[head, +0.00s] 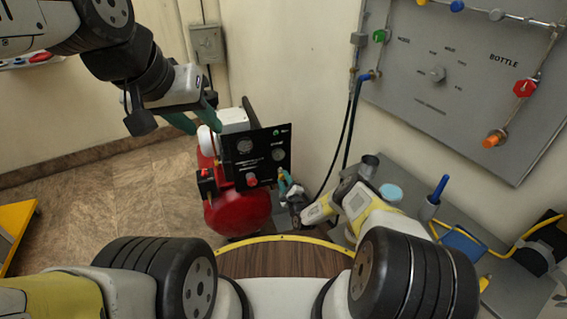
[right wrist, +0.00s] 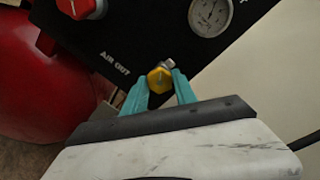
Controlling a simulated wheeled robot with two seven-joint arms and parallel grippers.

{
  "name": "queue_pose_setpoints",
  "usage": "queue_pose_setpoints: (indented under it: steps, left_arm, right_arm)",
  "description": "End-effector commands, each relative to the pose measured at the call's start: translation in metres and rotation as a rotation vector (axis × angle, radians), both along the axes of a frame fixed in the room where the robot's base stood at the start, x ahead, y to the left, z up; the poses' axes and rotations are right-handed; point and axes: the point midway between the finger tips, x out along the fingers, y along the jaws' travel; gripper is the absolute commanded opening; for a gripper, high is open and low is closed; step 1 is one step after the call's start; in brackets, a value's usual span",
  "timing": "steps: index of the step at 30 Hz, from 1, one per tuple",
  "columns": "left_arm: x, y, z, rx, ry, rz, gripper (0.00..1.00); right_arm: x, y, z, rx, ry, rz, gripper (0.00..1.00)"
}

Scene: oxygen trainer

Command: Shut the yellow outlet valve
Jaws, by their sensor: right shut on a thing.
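The yellow outlet valve (right wrist: 159,78) is a small yellow knob on a metal fitting, below the "AIR OUT" label on the black panel (right wrist: 130,35). My right gripper (right wrist: 161,88) has its teal fingers on either side of the knob and is shut on it. In the head view the right gripper (head: 286,182) is at the panel's lower right corner and mostly hides the valve. My left gripper (head: 196,116) is open and empty in the air, left of the panel (head: 264,160).
A red compressor tank (head: 238,214) stands behind and below the panel. A red knob (right wrist: 80,7) and a gauge (right wrist: 210,14) are close to the valve. A grey wall board (head: 465,120) and a cluttered grey bench (head: 410,185) are on the right.

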Motion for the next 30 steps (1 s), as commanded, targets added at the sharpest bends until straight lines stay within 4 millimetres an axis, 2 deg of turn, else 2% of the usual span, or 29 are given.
queue_pose_setpoints:
  steps: [18, 30]
  left_arm:
    - [0.0000, 0.0000, 0.0000, 0.000, 0.000, 0.000, 0.36]
    - [0.0000, 0.0000, 0.0000, 0.000, 0.000, 0.000, 0.36]
  right_arm:
    - [-0.0011, -0.0006, -0.0024, 0.514, 0.171, -0.002, 0.00]
    - [-0.0014, -0.0006, -0.0029, 0.677, 0.224, -0.003, 0.00]
